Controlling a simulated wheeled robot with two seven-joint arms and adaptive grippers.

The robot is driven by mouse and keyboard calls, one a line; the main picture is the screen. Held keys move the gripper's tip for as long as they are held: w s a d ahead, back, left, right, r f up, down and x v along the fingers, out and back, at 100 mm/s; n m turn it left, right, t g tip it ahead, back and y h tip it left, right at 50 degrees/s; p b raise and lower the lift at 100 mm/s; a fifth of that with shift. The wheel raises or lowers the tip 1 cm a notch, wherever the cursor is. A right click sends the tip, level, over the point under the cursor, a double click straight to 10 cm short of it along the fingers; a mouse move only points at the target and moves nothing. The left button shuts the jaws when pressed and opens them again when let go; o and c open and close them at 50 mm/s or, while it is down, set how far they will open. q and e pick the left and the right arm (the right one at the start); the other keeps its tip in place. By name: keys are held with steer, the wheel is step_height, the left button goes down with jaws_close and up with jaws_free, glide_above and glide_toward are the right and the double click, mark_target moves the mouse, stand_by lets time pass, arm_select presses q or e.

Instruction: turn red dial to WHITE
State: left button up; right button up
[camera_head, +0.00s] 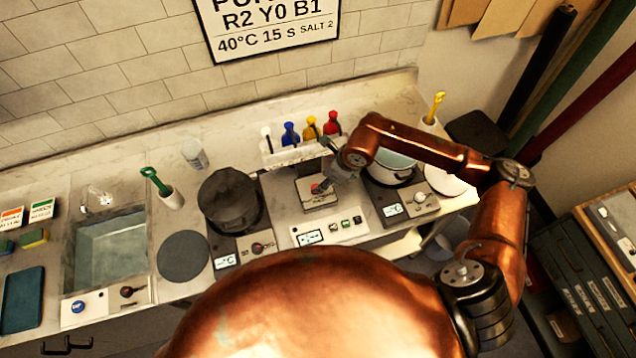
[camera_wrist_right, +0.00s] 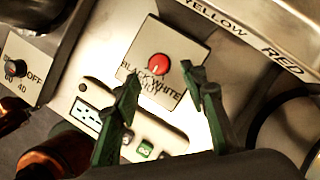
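The red dial (camera_wrist_right: 159,64) sits on a pale square plate (camera_wrist_right: 185,48) in the right wrist view. The plate's lettering reads partly BLACK and WHITE; a finger covers some of it. A small light mark shows on the dial, but I cannot tell which word it points at. In the head view the dial (camera_head: 316,188) is small, on its raised box (camera_head: 318,202). My right gripper (camera_wrist_right: 160,75) is open, its two green fingers apart on either side of the dial's plate, with nothing between them. I cannot tell its exact height above the dial. My left gripper is not in view.
A rack (camera_head: 292,153) with blue, yellow and red bottles stands behind the dial box. A panel with a display (camera_head: 309,237) and buttons lies in front. A dark pot (camera_head: 230,200) stands left, a light pot (camera_head: 393,168) right. The sink (camera_head: 110,245) is further left.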

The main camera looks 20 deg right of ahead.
steer(key=shift+p+x, duration=0.4)
steer(key=shift+x, duration=2.3)
steer(key=shift+c, duration=0.4)
steer(key=shift+a, duration=0.1)
jaws_close()
